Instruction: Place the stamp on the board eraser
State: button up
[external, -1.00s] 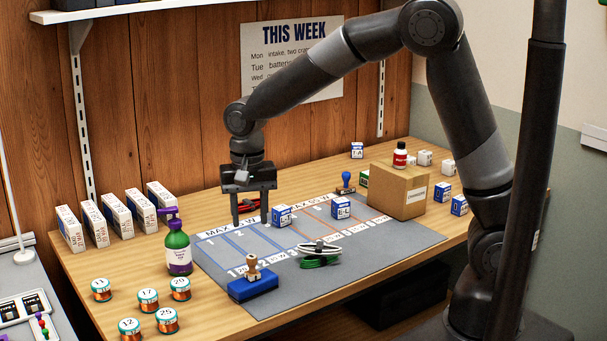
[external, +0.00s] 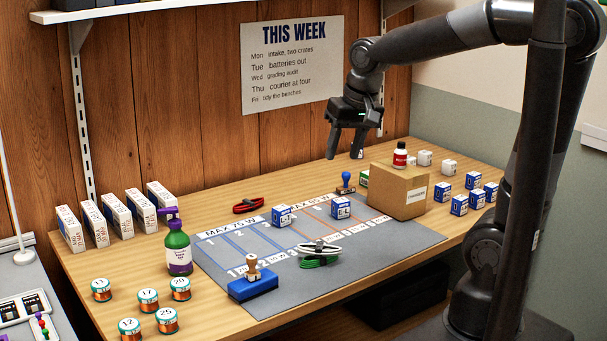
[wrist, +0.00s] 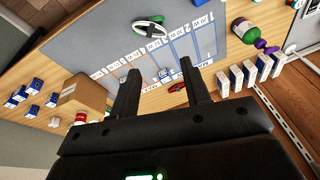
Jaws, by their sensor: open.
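A stamp with a wooden handle (external: 252,266) stands upright on top of the blue board eraser (external: 254,289), at the front left of the grey mat in the external view. A second stamp with a blue knob (external: 345,180) stands at the mat's back edge, left of the cardboard box. My gripper (external: 344,155) is open and empty, in the air above and behind the blue-knobbed stamp, well away from the eraser. In the wrist view, my two fingers (wrist: 163,72) are spread with nothing held between them.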

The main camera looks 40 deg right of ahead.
jog(key=s+d+r+n+t+h, duration=0.1)
jog(key=s+d+n+t, duration=0.1)
jog(key=s+d, duration=0.7)
jog(key=shift+s+t, duration=0.3)
jog(key=shift+s, duration=0.6)
jog(key=shift+r, duration=0.1)
